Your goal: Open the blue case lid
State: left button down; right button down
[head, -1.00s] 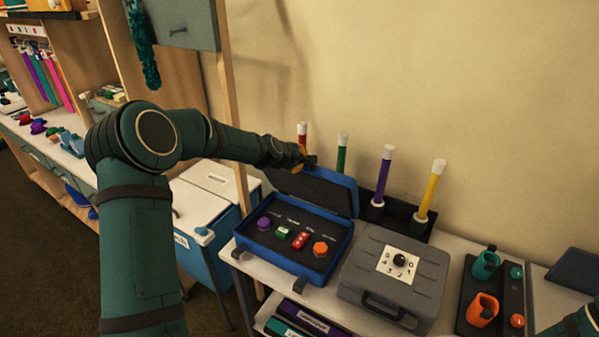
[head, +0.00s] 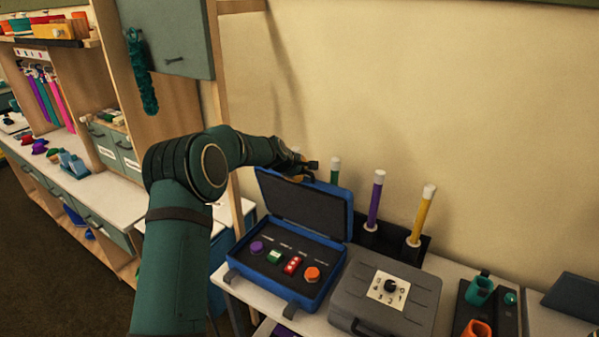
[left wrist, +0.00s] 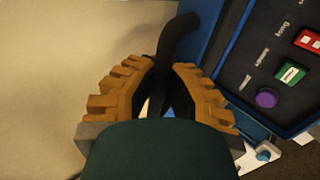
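The blue case (head: 325,292) stands on the white table, and its lid (head: 303,207) is raised steeply at the back, showing its dark inside. In the case's dark panel are a purple knob, a green block, a red block and an orange knob. My left gripper (head: 303,174) is at the lid's upper edge, partly hidden behind it. In the left wrist view its orange fingers (left wrist: 163,72) close around a dark curved bar (left wrist: 179,36), which looks like the lid's handle. The case's blue edge (left wrist: 228,38) lies just right of the fingers. My right gripper is out of view.
A grey case (head: 400,283) with a dial stands right of the blue case. Purple (head: 375,200) and yellow (head: 423,215) tubes stand in a dark rack behind, close to the wall. A dark tray with teal and orange holders is at the right.

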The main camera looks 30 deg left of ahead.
pick_arm(q)
jog(key=shift+w+a+r, duration=0.1)
jog(key=shift+r, duration=0.2)
jog(key=c, duration=1.2)
grip_release()
jog(key=shift+c, duration=0.2)
jog(key=shift+o, duration=1.2)
jog(key=shift+s, duration=0.2)
jog(key=shift+f, duration=0.1)
jog(key=v, duration=1.2)
